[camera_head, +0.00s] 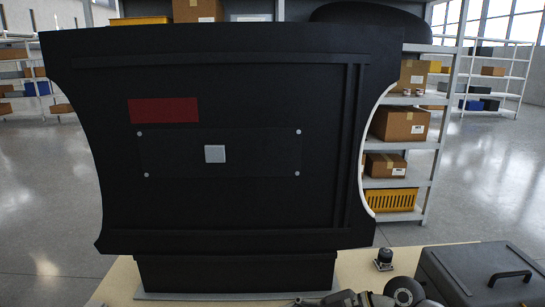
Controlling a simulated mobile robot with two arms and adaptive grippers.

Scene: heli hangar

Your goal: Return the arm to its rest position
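Neither of my grippers can be made out in the head view. A large black panel (245,205) stands upright on the table and fills the middle of the view. It bears a dark red rectangle (163,110) and a small light grey square (215,154) with several pale screw heads around it. A dark grey shape (405,291) with a rounded part lies at the bottom edge, cut off by the frame. I cannot tell whether it is a tool or part of my arm.
The light wooden table (355,265) shows around the panel's base. A small dark knob-like part (383,259) and a dark grey case (480,268) with a black handle are on the right. Behind stand shelves with cardboard boxes (400,122) and a yellow crate (392,200).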

